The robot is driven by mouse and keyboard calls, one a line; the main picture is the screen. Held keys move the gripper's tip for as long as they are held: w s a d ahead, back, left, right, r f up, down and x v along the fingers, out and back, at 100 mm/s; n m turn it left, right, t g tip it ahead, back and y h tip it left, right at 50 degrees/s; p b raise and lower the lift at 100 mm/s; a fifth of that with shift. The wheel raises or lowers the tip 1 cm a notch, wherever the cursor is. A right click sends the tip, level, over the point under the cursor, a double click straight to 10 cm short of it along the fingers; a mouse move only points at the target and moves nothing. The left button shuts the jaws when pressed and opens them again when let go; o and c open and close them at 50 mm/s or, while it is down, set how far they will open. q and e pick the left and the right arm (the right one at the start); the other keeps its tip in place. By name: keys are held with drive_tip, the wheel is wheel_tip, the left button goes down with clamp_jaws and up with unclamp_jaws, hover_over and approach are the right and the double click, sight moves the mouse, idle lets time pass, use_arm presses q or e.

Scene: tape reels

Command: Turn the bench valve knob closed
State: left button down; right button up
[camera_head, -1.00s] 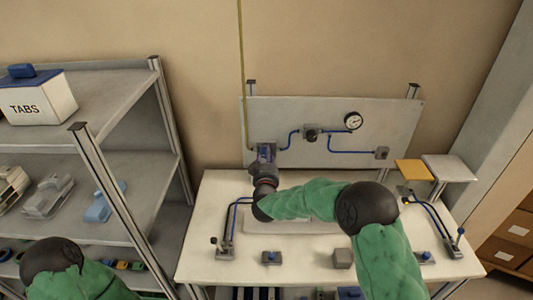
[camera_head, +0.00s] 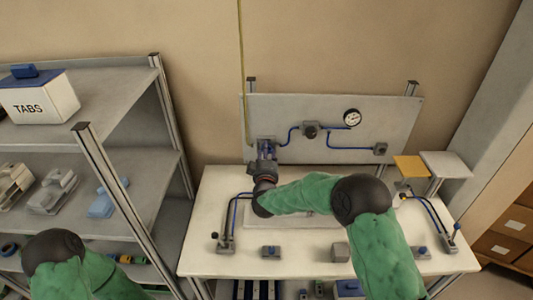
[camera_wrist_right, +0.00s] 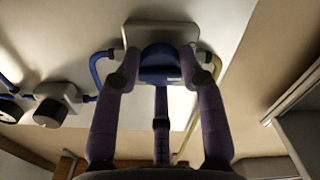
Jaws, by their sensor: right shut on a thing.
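The blue valve knob (camera_wrist_right: 160,62) sits on a grey mounting block (camera_wrist_right: 183,34) at the left end of the upright panel (camera_head: 372,118). My right gripper (camera_wrist_right: 162,80) is shut on the knob, with purple fingers at its left and right sides and a third finger below. In the head view my right gripper (camera_head: 266,154) reaches up to the panel's lower left and mostly hides the knob. My left arm shows only at the lower left of the head view, and its gripper is outside the picture.
Blue pipes link the block to a dark round fitting (camera_head: 310,131), a dial gauge (camera_head: 351,116) and a grey block (camera_head: 380,149). The white bench (camera_head: 205,255) holds small fittings. A grey shelf (camera_head: 130,165) stands at the left.

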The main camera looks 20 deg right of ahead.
drive_tip(key=shift+w+r, duration=0.1)
drive_tip(key=shift+r, duration=0.2)
drive_tip(key=o, duration=1.1)
drive_tip(key=shift+o, duration=0.2)
drive_tip(key=shift+f, duration=0.15)
drive_tip(key=v, duration=1.2)
